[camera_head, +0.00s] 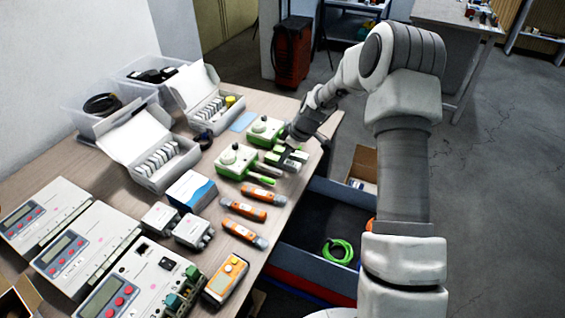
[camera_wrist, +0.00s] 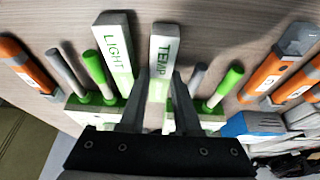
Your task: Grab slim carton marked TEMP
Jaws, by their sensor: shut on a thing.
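The slim carton marked TEMP (camera_wrist: 162,55) is white with a green lower part and stands between my fingers in the wrist view. My gripper (camera_wrist: 158,88) is shut on it, one finger on each side. In the head view my gripper (camera_head: 285,153) is at the right part of the table, among small green and white items, and partly covers them. A similar carton marked LIGHT (camera_wrist: 114,50) is close on the left of the TEMP carton in the wrist view. I cannot tell whether the TEMP carton is lifted off its place.
Green-handled probes (camera_wrist: 228,84) stand close to my fingers. Orange testers (camera_head: 244,210) lie nearer on the table (camera_head: 285,205). Green and white devices (camera_head: 235,160) are left of my gripper. Open white boxes (camera_head: 150,150) stand further left. A bin with a green cable (camera_head: 338,250) sits below the table edge.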

